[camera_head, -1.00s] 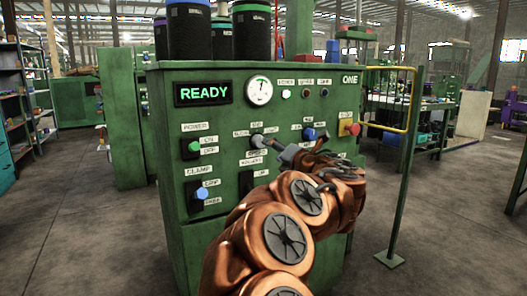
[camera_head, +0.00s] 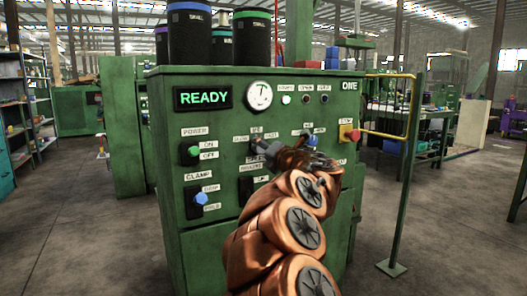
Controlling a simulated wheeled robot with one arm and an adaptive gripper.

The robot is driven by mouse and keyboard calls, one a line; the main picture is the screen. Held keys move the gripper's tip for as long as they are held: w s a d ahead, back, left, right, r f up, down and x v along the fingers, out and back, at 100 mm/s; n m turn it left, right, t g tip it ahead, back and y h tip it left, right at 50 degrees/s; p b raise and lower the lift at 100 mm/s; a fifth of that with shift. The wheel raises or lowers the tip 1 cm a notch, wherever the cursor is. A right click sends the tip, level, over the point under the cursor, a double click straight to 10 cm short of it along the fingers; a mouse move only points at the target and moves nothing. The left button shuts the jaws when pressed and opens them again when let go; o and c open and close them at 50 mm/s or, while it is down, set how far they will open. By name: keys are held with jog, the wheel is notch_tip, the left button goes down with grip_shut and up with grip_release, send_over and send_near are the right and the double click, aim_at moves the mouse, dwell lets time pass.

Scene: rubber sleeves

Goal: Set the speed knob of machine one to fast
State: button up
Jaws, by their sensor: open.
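Machine one is a green cabinet (camera_head: 220,245) marked "ONE", with a lit "READY" display (camera_head: 203,95). A small labelled control, which looks like the speed knob, sits left of centre on its panel, below the round gauge. It is mostly hidden by my gripper, and its setting cannot be read. My gripper (camera_head: 259,151) is open, with its dark fingers at this control. Whether they touch it or stand around it, I cannot tell. My copper arm reaches in from the lower right and hides part of the lower panel.
A green power knob (camera_head: 190,152) and a blue clamp knob (camera_head: 201,198) are at the left. Another blue knob (camera_head: 310,136) is close to my arm. A red stop button (camera_head: 352,135) is at the right. A yellow rail (camera_head: 385,133) stands beside the machine. Floor at left is clear.

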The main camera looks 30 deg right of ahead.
jog(key=shift+c, duration=0.2)
jog(key=c, duration=1.1)
jog(key=shift+r+m+p, duration=0.15)
jog(key=shift+m+p, duration=0.25)
jog(key=shift+p, duration=0.35)
jog(key=m+p, duration=0.9)
jog(key=p, duration=0.2)
jog(key=shift+p, duration=0.35)
